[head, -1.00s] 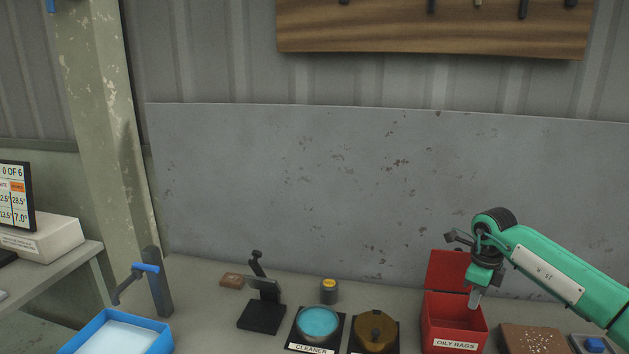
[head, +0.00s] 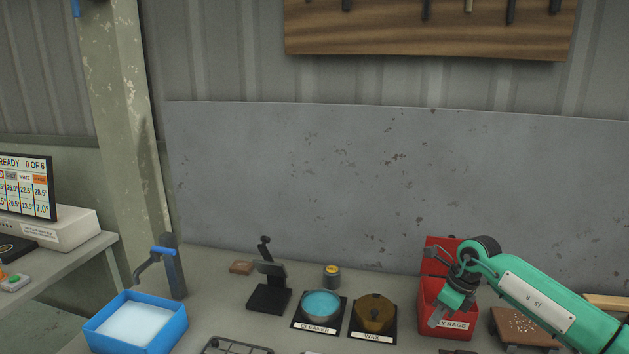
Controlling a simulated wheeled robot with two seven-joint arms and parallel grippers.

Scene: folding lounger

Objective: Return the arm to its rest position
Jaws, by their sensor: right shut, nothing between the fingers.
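My right arm comes in from the right, green with a dark wrist. Its gripper (head: 436,319) is shut and empty, pointing down in front of the red oily rags bin (head: 428,292). The gripper and wrist hide part of the bin and its label. The bin's red lid stands open at the back. My left gripper is not in view.
A cleaner tin (head: 321,304) and a brown wax tin (head: 375,312) stand left of the bin. A black stand (head: 268,297) and a blue tray (head: 137,322) are further left. A brown speckled block (head: 522,327) lies right of the bin.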

